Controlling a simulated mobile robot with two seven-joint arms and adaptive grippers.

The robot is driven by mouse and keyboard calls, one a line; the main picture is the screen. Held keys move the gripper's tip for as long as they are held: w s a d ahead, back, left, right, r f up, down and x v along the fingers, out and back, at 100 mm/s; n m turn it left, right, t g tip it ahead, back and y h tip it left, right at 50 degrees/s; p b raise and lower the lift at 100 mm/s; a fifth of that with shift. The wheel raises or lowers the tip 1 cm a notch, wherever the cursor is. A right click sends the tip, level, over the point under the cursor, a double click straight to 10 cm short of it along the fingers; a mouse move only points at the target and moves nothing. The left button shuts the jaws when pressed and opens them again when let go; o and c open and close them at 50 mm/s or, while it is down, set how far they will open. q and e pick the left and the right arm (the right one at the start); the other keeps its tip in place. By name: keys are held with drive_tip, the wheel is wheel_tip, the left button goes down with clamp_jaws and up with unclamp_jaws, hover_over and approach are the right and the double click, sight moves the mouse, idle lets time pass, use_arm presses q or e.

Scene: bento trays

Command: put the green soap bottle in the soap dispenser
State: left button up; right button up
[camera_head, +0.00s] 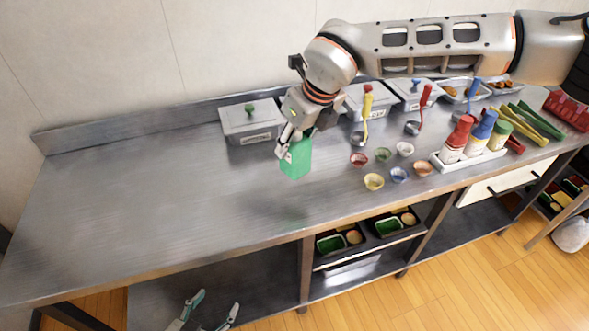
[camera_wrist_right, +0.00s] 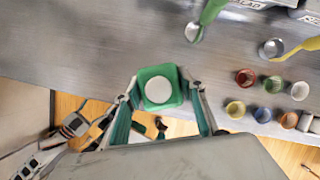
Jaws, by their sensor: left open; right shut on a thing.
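The green soap bottle (camera_head: 295,160) is held upright or nearly so by my right gripper (camera_head: 293,141), over the middle of the steel counter. In the right wrist view the bottle (camera_wrist_right: 174,76) shows a round white top, with a finger of my right gripper (camera_wrist_right: 166,103) on each side. It appears to be above the counter, apart from other things. My left gripper (camera_head: 217,300) is open and empty, low at the bottom edge, in front of the counter. I cannot clearly make out a soap dispenser.
A white rack (camera_head: 473,160) with several capped bottles stands at the right, near small coloured bowls (camera_head: 374,181). Lidded steel containers (camera_head: 250,120) and ladles (camera_head: 366,106) line the back. The counter's left half (camera_head: 140,190) is clear. Trays (camera_head: 340,255) sit on a shelf below.

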sight(294, 170)
wheel_tip(294, 170, down, 9)
drive_tip(key=shift+r+p, duration=0.1)
drive_tip(key=shift+p, duration=0.25)
drive_tip(key=shift+f, duration=0.25)
drive_tip(key=o, duration=1.2)
drive_tip(key=shift+o, duration=0.8)
drive_tip(key=shift+r, duration=0.15)
